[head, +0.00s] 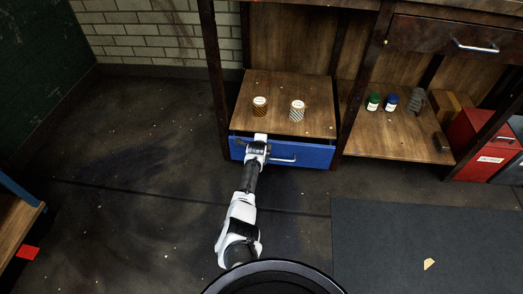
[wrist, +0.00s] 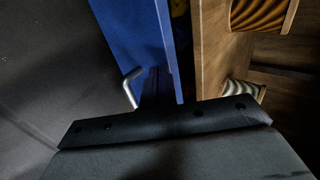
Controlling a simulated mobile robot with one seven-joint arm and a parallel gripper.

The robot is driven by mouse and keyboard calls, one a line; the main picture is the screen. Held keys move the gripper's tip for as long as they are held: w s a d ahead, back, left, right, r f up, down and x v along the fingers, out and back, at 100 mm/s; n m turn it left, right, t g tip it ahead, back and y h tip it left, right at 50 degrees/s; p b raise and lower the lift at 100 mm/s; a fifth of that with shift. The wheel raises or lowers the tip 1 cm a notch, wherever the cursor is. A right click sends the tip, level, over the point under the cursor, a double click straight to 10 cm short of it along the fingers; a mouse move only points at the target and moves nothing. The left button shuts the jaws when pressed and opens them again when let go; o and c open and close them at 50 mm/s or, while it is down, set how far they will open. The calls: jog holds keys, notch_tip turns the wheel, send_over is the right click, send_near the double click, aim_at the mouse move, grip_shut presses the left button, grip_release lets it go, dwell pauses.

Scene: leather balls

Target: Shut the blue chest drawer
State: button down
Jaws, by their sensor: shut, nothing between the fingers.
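The blue drawer (head: 312,157) sits low under a wooden top, with a silver bar handle (head: 282,160) on its front. A narrow dark gap shows between its front and the wooden top, so it looks slightly open. The wrist view shows the blue front (wrist: 130,30) edge-on, its handle (wrist: 129,86), and a thin opening behind the front. My gripper (head: 260,139) is shut and empty at the left part of the drawer front, left of the handle. It hides part of the front. I cannot tell whether the fingertips touch it.
Two lidded jars, a brown one (head: 260,107) and a whitish one (head: 297,110), stand on the wooden top (head: 280,86). A shelf to the right (head: 400,140) holds small bottles and blocks. A red box (head: 480,143) stands at far right.

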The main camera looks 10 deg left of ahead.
dwell(0.3)
jog(key=w+b, duration=0.2)
jog(key=b, duration=0.1)
jog(key=shift+w, duration=0.25)
dwell(0.3)
